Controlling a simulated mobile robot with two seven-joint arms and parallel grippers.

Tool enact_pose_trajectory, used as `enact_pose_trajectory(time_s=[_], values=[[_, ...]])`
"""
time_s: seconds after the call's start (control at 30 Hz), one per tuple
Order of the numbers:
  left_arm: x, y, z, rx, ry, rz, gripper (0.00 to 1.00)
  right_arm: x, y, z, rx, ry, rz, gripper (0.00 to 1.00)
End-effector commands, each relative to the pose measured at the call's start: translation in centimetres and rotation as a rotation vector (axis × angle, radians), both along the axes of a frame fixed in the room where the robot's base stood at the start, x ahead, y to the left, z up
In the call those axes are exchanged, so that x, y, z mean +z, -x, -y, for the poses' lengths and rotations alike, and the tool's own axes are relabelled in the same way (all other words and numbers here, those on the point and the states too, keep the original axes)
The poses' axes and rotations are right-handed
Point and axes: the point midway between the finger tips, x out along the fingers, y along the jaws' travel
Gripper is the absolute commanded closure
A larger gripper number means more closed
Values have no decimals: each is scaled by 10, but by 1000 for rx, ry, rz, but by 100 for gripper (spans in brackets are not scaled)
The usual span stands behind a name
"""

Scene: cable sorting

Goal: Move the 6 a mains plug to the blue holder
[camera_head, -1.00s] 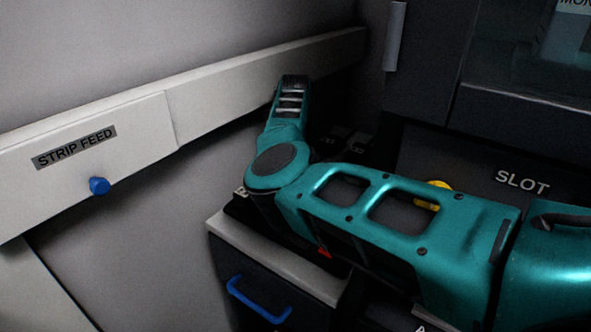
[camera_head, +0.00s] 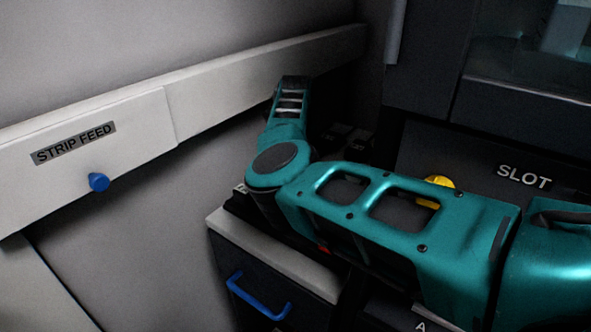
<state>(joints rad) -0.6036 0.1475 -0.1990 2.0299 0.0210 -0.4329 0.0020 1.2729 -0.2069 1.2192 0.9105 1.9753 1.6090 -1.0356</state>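I cannot make out the 6 A mains plug or a blue holder in the head view. My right arm comes in from the right and crosses the middle, bending upward at a round joint. Its far part ends against the pale rail, and no gripper fingers show. My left arm and gripper are out of the picture. Some small dark blocks (camera_head: 347,137) sit in shadow behind my arm, too dim to identify.
A pale rail marked STRIP FEED (camera_head: 75,143) with a blue knob (camera_head: 98,182) runs along the wall. Below my arm is a dark drawer with a blue handle (camera_head: 258,296). A yellow round part (camera_head: 439,182) shows behind my arm, left of a SLOT label (camera_head: 524,176).

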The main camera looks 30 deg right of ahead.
Motion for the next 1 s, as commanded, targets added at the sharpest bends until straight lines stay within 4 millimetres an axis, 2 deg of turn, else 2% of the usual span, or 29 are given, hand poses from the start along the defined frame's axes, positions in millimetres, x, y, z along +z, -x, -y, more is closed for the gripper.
enact_pose_trajectory(time_s=[0.97, 1.0], values=[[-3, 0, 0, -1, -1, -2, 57, -8, 0, 0, 0, 1, 0, 94], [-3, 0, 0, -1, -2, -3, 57, -8, 0, 0, 0, 1, 0, 60]])
